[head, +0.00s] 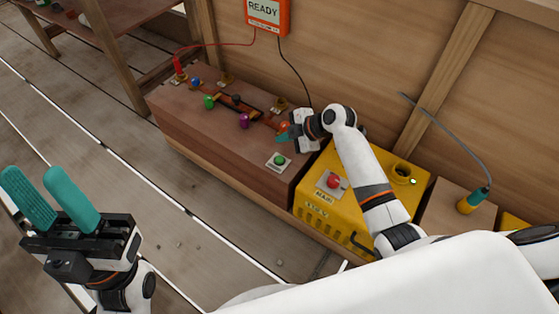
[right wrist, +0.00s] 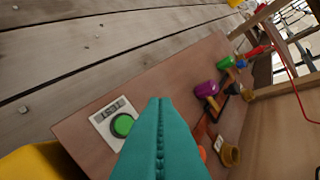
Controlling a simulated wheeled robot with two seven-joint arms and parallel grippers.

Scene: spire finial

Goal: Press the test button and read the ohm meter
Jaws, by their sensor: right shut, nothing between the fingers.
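The green test button (head: 279,160) sits on a white plate at the near right end of the brown wooden bench. In the right wrist view the green button (right wrist: 122,125) lies left of the fingers, its plate lettered TEST. The orange ohm meter (head: 284,20) hangs on the wooden wall and its screen reads READY. My right gripper (head: 283,136) is over the bench, a little beyond the button in the head view. Its teal fingers (right wrist: 160,102) are shut with nothing between them and appear apart from the button. My left gripper (head: 44,178) is open and empty at the lower left.
Green, purple, blue and orange knobs and brass parts stand along the bench (head: 222,140). A red lead and a black lead run to the meter. A yellow box (head: 318,219) with a red button (head: 333,181) stands beside the bench. The plank floor at left is clear.

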